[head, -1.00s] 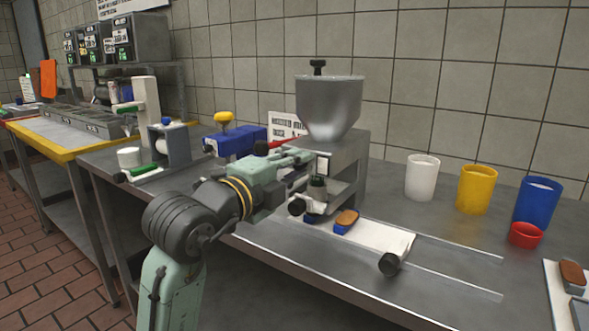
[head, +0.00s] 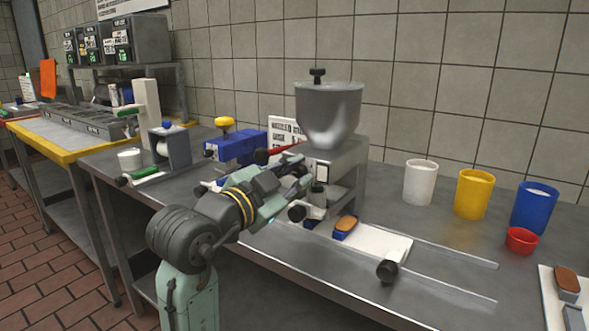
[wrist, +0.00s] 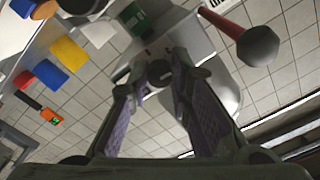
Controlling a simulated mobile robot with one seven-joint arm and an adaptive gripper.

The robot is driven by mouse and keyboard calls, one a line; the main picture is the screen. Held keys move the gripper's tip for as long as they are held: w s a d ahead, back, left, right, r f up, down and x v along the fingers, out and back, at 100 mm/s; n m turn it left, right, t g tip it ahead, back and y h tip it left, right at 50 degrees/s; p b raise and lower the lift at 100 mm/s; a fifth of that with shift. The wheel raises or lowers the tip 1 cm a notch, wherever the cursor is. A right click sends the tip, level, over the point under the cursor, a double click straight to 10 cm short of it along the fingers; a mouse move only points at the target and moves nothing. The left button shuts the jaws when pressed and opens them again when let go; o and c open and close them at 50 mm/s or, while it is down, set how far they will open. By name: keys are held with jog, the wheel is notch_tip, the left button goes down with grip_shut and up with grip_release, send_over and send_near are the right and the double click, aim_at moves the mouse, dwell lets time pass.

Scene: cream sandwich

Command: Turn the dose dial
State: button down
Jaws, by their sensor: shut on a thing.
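The filling machine has a steel hopper (head: 328,115) on a grey body (head: 347,172). It stands at the back middle of the steel counter. My gripper (head: 303,180) is at the front of this body, just below the hopper. In the wrist view, my gripper (wrist: 163,68) has its two fingers closed around a small dark round knob (wrist: 160,75), which looks like the dose dial. The fingers hide its sides, and I cannot read any mark on it. In the head view my gripper hides the dial.
A red lever with a dark ball end (wrist: 258,45) sticks out near my gripper. Below the hopper, a sandwich piece (head: 346,223) sits by a white sliding plate (head: 380,243) with a black knob (head: 387,271). White (head: 420,182), yellow (head: 474,194), blue (head: 535,208) and red (head: 521,240) cups stand right.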

jog(key=n+p, duration=0.1)
jog(key=n, duration=0.2)
jog(key=shift+r+n+p, duration=0.15)
jog(key=shift+n+p, duration=0.15)
jog(key=shift+p, duration=0.1)
jog(key=shift+n+p, duration=0.8)
jog(key=shift+n, duration=0.8)
jog(key=c, duration=1.4)
grip_release()
jog(key=shift+c, duration=0.2)
jog(key=v, duration=1.2)
